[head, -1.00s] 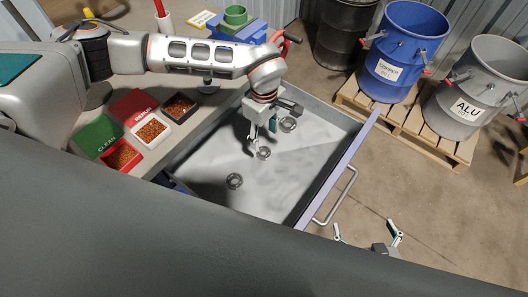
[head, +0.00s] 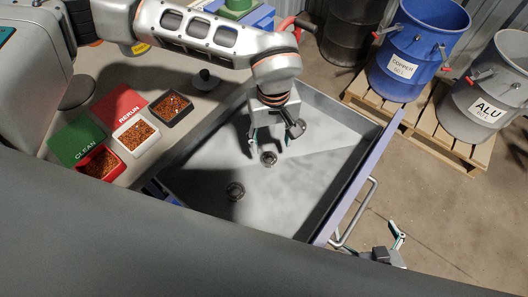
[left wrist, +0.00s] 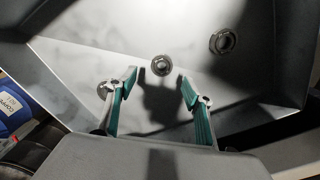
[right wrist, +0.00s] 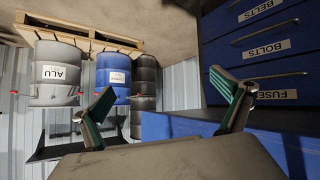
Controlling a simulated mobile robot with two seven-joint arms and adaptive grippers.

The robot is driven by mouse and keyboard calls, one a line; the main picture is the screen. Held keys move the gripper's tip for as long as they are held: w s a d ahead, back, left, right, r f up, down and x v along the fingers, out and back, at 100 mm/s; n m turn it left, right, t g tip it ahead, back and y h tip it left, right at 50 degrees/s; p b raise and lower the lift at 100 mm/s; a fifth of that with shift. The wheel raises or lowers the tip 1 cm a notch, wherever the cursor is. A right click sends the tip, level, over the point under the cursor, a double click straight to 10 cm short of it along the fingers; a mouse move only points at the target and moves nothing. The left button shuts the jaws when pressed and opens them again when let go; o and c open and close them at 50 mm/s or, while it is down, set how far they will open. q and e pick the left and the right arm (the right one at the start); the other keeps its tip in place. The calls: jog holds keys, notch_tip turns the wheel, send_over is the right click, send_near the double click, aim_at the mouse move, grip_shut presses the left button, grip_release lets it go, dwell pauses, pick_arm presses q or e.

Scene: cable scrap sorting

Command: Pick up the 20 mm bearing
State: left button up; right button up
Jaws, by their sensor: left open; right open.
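Several metal ring bearings lie in the open grey drawer (head: 330,165); sizes cannot be read, so I cannot tell which is the 20 mm one. The middle bearing (head: 268,159) lies just below my left gripper (head: 267,143). The left wrist view shows this bearing (left wrist: 161,65) between and just beyond the open, empty fingertips (left wrist: 157,77). A larger-looking bearing (left wrist: 222,41) lies to the right there and in the near part of the drawer in the head view (head: 235,191). Another bearing (left wrist: 105,89) is partly behind the left finger. My right gripper (right wrist: 172,92) is open and empty, outside the drawer.
The drawer has raised walls and a front handle (head: 356,212). Red, white and black trays of granules (head: 171,107) stand on the bench to the left. Copper (head: 415,45) and aluminium (head: 488,90) drums stand on a pallet. Blue drawers (right wrist: 265,50) are near my right gripper.

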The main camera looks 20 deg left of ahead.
aim_at(269, 158)
pick_arm(q)
jog(key=shift+s+f+m, duration=0.1)
jog(key=shift+f+m, duration=0.15)
jog(key=shift+m, duration=0.05)
jog(key=shift+f, duration=0.2)
notch_tip(269, 158, down, 2)
jog(key=shift+s, duration=0.1)
jog(key=f, duration=0.2)
jog(key=f+b, duration=0.1)
jog(key=f, duration=0.1)
jog(key=shift+a+f, duration=0.2)
jog(key=shift+f, duration=0.05)
jog(key=shift+w+f, duration=0.2)
jog(key=shift+r, duration=0.1)
jog(key=c, duration=1.3)
jog(key=shift+c, duration=0.2)
pick_arm(e)
jog(key=shift+s+d+f, duration=0.1)
jog(key=shift+s+f, duration=0.1)
jog(key=shift+f, duration=0.35)
